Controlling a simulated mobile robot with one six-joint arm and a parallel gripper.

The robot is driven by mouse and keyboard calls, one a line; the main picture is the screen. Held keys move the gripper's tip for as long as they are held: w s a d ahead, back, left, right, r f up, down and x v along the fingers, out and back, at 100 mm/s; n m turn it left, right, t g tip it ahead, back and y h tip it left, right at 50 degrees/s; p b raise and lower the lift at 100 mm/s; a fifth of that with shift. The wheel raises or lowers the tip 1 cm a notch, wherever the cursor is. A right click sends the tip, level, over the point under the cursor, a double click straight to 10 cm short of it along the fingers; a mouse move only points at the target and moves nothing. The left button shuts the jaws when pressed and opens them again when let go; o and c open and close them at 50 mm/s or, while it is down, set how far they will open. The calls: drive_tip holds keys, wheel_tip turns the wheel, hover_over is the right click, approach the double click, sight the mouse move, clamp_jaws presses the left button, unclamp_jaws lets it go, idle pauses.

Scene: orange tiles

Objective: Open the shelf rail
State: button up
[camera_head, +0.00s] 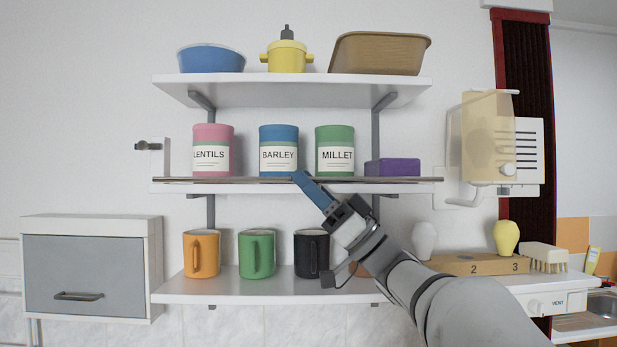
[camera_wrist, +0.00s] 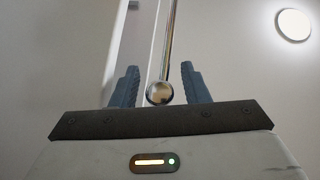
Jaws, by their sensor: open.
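The shelf rail (camera_head: 225,180) is a thin metal rod along the front edge of the middle shelf (camera_head: 400,188). It lies level across the shelf front, below the canisters. My gripper (camera_head: 303,179) reaches up from the lower right, with its blue fingers at the rail near its middle. In the wrist view my gripper (camera_wrist: 160,67) is open, one finger on each side of the rail (camera_wrist: 169,40). A shiny round ball (camera_wrist: 160,93) shows between the fingers, in line with the rod. Whether a finger touches the rail cannot be told.
Canisters of lentils (camera_head: 213,150), barley (camera_head: 279,150) and millet (camera_head: 335,150) stand behind the rail, beside a purple box (camera_head: 392,167). Mugs, including a black one (camera_head: 311,253), stand below near my arm. A grey-fronted cabinet (camera_head: 85,270) is at left. A wall dispenser (camera_head: 490,140) hangs at right.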

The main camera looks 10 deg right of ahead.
drive_tip(key=shift+r, duration=0.1)
drive_tip(key=shift+c, duration=0.4)
clamp_jaws()
